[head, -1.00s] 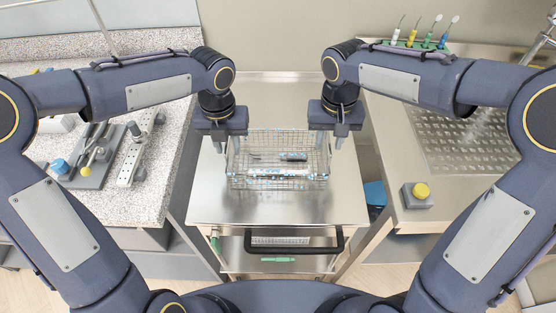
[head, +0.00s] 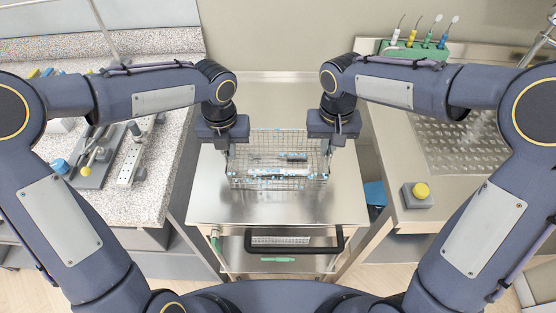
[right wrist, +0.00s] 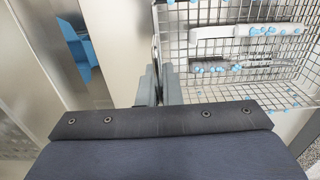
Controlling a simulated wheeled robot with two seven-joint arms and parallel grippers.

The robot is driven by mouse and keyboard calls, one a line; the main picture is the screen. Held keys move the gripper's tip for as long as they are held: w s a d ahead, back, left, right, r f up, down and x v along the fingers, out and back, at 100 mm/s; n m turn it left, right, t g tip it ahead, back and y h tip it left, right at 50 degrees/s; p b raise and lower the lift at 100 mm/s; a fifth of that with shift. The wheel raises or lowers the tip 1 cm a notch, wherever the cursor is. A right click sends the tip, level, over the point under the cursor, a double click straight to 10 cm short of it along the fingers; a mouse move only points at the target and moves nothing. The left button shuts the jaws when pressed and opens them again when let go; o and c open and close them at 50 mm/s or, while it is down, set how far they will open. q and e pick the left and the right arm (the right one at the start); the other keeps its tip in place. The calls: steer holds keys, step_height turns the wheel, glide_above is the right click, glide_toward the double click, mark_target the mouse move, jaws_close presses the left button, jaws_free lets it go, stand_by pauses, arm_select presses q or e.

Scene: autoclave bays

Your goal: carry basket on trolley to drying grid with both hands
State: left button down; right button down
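The wire basket (head: 278,180) with blue clips stands on the steel top of the trolley (head: 215,206); long instruments lie inside it. I cannot tell whether it is lifted at all. My left gripper (head: 229,146) is shut on the basket's left side. My right gripper (head: 330,146) is shut on its right side. In the right wrist view, the right gripper's fingers (right wrist: 158,86) are close together at the edge of the basket (right wrist: 240,60); the exact grasp is partly hidden. A dimpled steel surface (head: 465,145), seemingly the drying grid, is on the right counter.
The right counter has a yellow button on a grey box (head: 420,191) near its front corner and a green rack of tools (head: 415,50) at the back. The left speckled counter (head: 150,190) holds instruments. The trolley's black handle (head: 293,248) faces me.

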arm_select(q)
steer(key=shift+r, duration=0.1)
arm_select(e)
steer(key=shift+r, duration=0.1)
